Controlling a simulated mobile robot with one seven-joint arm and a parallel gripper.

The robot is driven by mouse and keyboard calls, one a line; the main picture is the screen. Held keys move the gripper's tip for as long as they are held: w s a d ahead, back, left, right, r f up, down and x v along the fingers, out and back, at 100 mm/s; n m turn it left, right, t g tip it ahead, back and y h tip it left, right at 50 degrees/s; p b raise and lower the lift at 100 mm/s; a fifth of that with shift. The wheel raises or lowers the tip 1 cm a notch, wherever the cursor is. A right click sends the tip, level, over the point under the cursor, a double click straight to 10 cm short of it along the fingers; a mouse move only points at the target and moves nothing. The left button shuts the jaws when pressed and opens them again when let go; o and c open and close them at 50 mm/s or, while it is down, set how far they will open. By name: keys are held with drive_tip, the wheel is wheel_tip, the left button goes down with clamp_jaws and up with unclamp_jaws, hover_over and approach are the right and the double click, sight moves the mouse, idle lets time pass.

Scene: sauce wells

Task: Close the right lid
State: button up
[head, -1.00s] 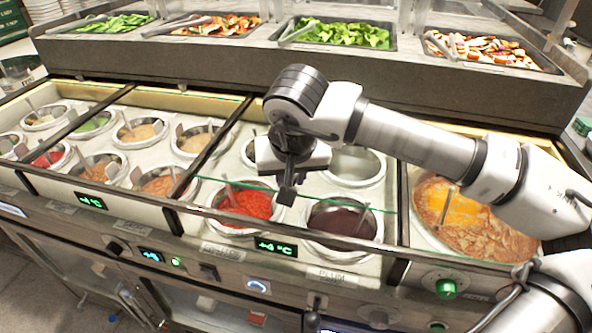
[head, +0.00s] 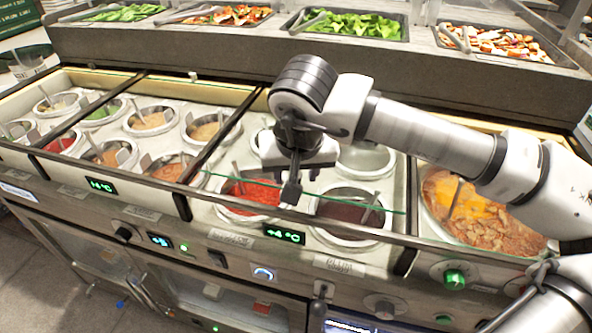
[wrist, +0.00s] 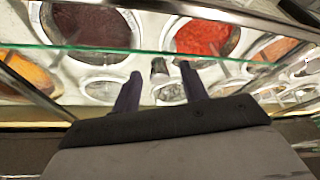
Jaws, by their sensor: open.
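The right lid is a clear glass pane whose green edge (head: 235,178) crosses above the front wells of the right-middle section. Whether it lies flat or tilted is hard to tell. My gripper (head: 291,190) points down at this edge, between the red sauce well (head: 250,197) and the dark plum well (head: 345,212). In the wrist view the two fingers (wrist: 159,88) are apart with nothing between them, and the green glass edge (wrist: 90,48) runs across just beyond their tips. Whether they touch the glass is unclear. My wrist hides part of the pane and the rear wells.
A large pan of orange and brown food (head: 515,228) lies at the right under my arm. Dark dividers (head: 222,137) separate the sections. Sauce wells with ladles fill the left sections. A raised shelf (head: 230,52) with salad trays stands behind. The front panel carries knobs and green displays (head: 284,235).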

drive_tip(key=v, duration=1.4)
